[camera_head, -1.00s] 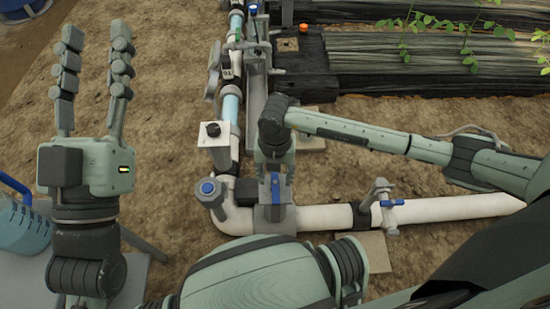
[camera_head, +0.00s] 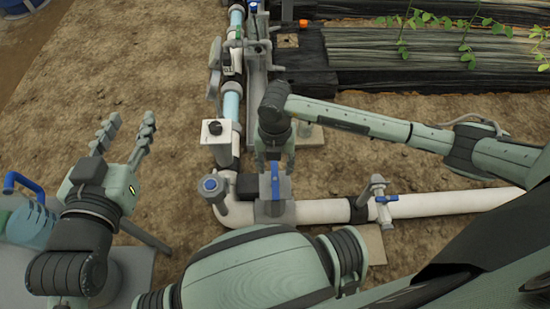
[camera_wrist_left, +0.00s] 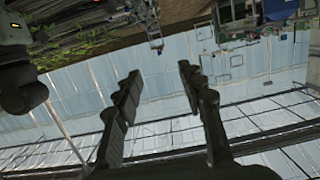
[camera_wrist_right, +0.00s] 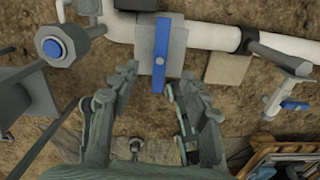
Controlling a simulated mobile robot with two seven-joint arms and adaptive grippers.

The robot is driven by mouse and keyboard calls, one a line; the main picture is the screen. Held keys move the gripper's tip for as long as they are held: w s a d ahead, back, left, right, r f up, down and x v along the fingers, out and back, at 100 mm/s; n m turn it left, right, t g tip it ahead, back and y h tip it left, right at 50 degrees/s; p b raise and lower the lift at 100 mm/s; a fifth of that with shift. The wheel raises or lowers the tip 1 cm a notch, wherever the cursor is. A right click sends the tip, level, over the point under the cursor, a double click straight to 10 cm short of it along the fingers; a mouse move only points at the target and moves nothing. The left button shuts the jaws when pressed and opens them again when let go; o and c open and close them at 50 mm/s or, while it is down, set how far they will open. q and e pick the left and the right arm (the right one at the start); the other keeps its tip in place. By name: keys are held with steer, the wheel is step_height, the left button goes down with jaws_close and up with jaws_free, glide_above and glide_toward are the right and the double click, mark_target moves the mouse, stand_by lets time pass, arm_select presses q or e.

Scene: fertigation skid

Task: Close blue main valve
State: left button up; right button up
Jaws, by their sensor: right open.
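A grey valve block with a blue lever (camera_head: 275,180) sits on the white pipe at the lower middle. In the right wrist view the blue lever (camera_wrist_right: 160,58) stands across the pipe. My right gripper (camera_head: 274,165) hangs just above and behind the valve. In the right wrist view its fingers (camera_wrist_right: 151,80) are spread apart, with the lever's near end between the tips; I cannot tell whether they touch it. My left gripper (camera_head: 128,122) is raised at the left, open and empty, far from the valve. The left wrist view shows its spread fingers (camera_wrist_left: 160,72) against the greenhouse roof.
A smaller blue-handled valve (camera_head: 386,199) is right on the same white pipe (camera_head: 450,204). A blue-capped fitting (camera_head: 212,187) stands at the pipe corner. A blue-handled jug (camera_head: 25,215) stands at the left edge. Bare soil (camera_head: 125,60) lies between.

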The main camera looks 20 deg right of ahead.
steer(key=shift+r+p, duration=0.65)
steer(key=shift+r, duration=0.25)
arm_select(q)
steer(key=s+a+f+g+y, duration=0.2)
steer(key=a+f+g, duration=0.1)
steer(key=f, duration=0.3)
steer(key=shift+s+a+f+g, duration=0.2)
steer(key=shift+a+f+g, duration=0.1)
steer(key=shift+a, duration=0.55)
arm_select(e)
steer(key=shift+a, duration=0.1)
